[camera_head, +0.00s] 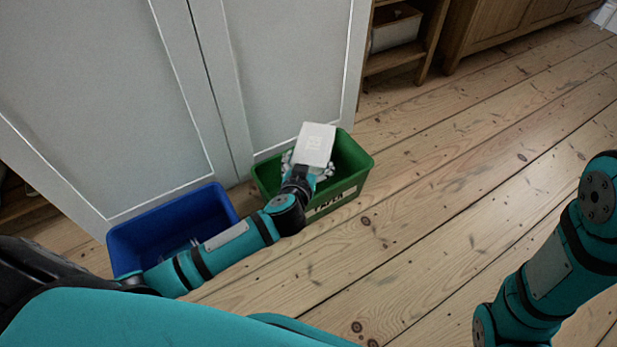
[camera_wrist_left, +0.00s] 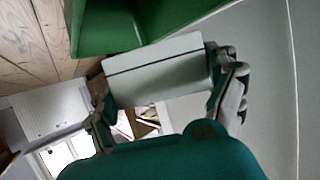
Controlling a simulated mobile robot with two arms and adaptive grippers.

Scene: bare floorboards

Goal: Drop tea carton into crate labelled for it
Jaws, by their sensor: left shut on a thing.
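The tea carton (camera_head: 315,143) is a pale box with faint lettering. My left gripper (camera_head: 309,165) is shut on it and holds it over the green crate (camera_head: 353,158), whose front label reads PAPER. In the left wrist view the carton (camera_wrist_left: 158,70) sits between the two fingers of the left gripper (camera_wrist_left: 170,88), with the green crate (camera_wrist_left: 100,28) beyond it at the top. The blue crate (camera_head: 172,217) stands left of the green one; my left arm passes in front of it and hides any label. My right gripper is not visible; only part of that arm shows at the right.
Both crates stand on the floorboards against a pale grey cabinet (camera_head: 285,70). A wooden shelf (camera_head: 394,58) with a box and a wooden sideboard (camera_head: 515,28) stand at the back. The floor (camera_head: 440,160) right of the green crate is clear.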

